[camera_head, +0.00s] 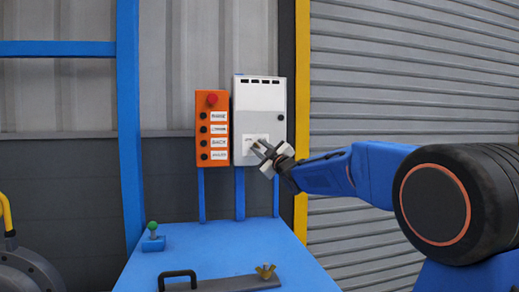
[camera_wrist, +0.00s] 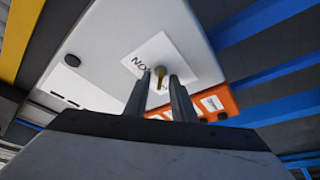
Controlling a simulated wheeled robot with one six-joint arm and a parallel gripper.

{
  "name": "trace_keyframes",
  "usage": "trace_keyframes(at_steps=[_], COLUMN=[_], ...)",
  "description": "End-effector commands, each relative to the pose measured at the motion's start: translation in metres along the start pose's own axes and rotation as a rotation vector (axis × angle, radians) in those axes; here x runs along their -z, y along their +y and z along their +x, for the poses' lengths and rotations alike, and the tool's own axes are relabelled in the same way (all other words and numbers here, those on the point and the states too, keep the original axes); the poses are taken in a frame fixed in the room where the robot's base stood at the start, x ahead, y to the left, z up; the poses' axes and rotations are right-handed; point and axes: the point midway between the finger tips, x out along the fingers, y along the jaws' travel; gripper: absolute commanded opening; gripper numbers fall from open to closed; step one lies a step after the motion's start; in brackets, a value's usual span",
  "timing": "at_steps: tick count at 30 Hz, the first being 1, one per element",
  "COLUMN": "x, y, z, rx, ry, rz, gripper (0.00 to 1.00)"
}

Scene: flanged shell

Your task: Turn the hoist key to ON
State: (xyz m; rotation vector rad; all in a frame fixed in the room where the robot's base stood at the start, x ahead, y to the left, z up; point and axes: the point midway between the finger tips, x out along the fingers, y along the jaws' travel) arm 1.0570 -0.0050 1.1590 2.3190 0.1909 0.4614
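The hoist key (camera_wrist: 161,74) is a small brass-coloured key standing out from a white label plate (camera_wrist: 172,58) on the white box. Black lettering that seems to include "ON" is on the plate, partly cut off by a finger. My gripper (camera_wrist: 161,80) is open, with one finger on each side of the key in the wrist view and a gap visible on both sides. I cannot tell how far the tips are from the plate. In the head view my gripper (camera_head: 262,155) is in front of the plate's lower part, and the key is hidden or too small there.
The white box (camera_head: 260,105) stands on a post beside an orange control box (camera_head: 212,155) with a red button (camera_head: 212,99). Below is a blue table (camera_head: 220,245) with a green-knobbed lever (camera_head: 153,228), a black handle (camera_head: 178,276) and a brass wing nut (camera_head: 265,271). A yellow post (camera_head: 301,90) stands right.

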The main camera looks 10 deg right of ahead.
Motion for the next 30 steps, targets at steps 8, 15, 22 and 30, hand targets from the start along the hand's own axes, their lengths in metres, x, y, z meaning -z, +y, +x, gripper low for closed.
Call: trace_keyframes(at_steps=[8, 15, 22, 30], x=[0.0000, 0.0000, -0.0001, 0.0001], y=[-0.0001, -0.0002, -0.0008, -0.0029], z=[0.0017, 0.0016, 0.0015, 0.0017], rx=[0.000, 0.000, -0.006, -0.051], ry=[0.000, 0.000, 0.000, -0.001], rz=[0.000, 0.000, 0.016, 0.130], gripper=[0.23, 0.00, 0.00, 0.00])
